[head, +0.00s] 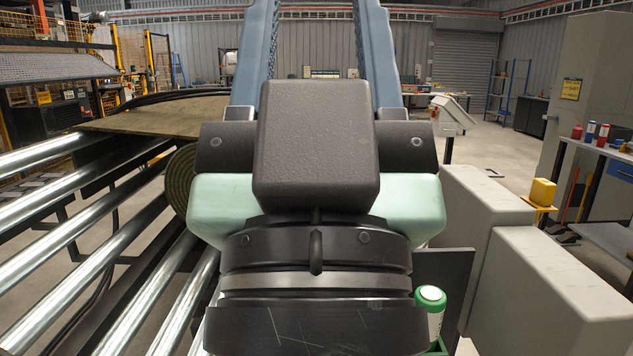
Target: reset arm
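My gripper (316,30) fills the middle of the head view, seen from behind. Its black and mint-green body is close to the camera. Two long blue fingers rise from it and stand apart, with no object visible between them. I cannot see any contact between the two.
A conveyor of shiny rollers (70,225) lies at left, with a flat brown sheet (165,117) at its far end. Grey box-like housings (550,270) stand close at right, near a green-capped bottle (431,305). Open floor lies beyond at right.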

